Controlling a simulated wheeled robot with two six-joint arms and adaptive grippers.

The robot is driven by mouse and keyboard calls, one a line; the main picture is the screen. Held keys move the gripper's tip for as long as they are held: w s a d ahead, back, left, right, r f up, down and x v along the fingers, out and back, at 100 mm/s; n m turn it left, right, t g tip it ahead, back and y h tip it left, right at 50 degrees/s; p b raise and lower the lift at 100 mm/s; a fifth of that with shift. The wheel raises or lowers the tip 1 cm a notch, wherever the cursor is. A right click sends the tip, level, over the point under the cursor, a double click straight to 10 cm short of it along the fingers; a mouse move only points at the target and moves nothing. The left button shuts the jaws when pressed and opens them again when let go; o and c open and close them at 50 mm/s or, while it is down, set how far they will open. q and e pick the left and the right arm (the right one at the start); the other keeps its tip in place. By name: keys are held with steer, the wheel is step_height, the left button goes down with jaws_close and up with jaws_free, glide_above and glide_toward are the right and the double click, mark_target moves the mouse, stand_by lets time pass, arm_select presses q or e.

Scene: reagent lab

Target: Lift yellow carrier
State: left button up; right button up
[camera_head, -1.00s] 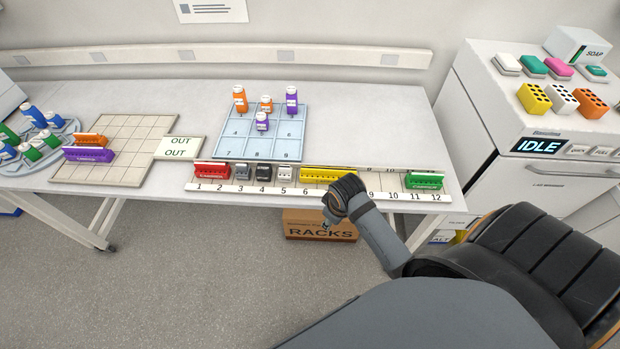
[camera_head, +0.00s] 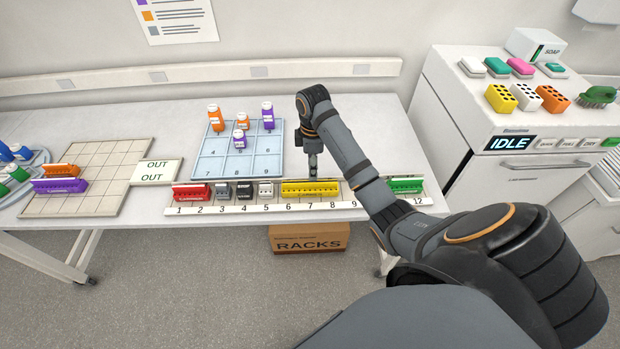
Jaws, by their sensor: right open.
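The yellow carrier (camera_head: 299,188) sits in the numbered strip (camera_head: 265,210), behind about numbers 6 to 8. My right arm comes in from the lower right and reaches over the strip. My right gripper (camera_head: 312,172) points down just above and behind the right part of the yellow carrier. It is small in the picture and the jaws are partly hard to see; it is open and the carrier still rests in the strip. I cannot tell whether the gripper touches it. My left gripper is not in view.
A red carrier (camera_head: 191,194) and grey, black and white blocks stand left of the yellow one. A green carrier (camera_head: 405,186) is at the right, near my forearm. Orange and purple bottles stand on the blue grid (camera_head: 208,165) behind. A RACKS box (camera_head: 310,238) is below the table.

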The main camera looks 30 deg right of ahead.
mark_target(310, 186)
step_height(310, 186, down, 5)
steer(key=b, duration=0.4)
steer(key=shift+a+r, duration=0.1)
steer(key=shift+a, duration=0.05)
steer(key=shift+f+b, duration=0.2)
steer(key=shift+b, duration=0.1)
steer(key=shift+w, duration=0.1)
steer(key=f+b, duration=0.4)
steer(key=f, duration=0.1)
steer(key=shift+w+a+b, duration=0.15)
steer(key=shift+a+b, duration=0.05)
steer(key=shift+b, duration=0.1)
steer(key=shift+w, duration=0.1)
steer(key=shift+c, duration=0.2)
steer(key=shift+r, duration=0.1)
steer(key=shift+c, duration=1.2)
jaws_close()
